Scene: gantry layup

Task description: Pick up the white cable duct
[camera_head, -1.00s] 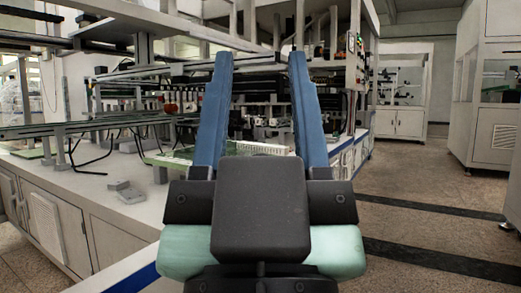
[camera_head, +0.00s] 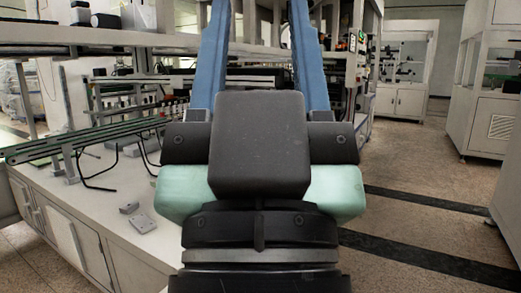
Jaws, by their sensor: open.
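My gripper (camera_head: 260,20) reaches up and away from the camera, its two long blue fingers spread wide apart. The fingertips are cut off or close to the top edge of the picture. I see nothing held between the fingers in the part that shows. I cannot make out the white cable duct now; the dark body of my gripper covers the middle of the worktop.
A white worktop (camera_head: 115,195) with cabinet doors runs along the left. It bears a green-edged conveyor rail (camera_head: 85,137), black cables and small grey blocks (camera_head: 143,222). A shelf (camera_head: 100,40) crosses above. Open speckled floor (camera_head: 420,185) lies to the right.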

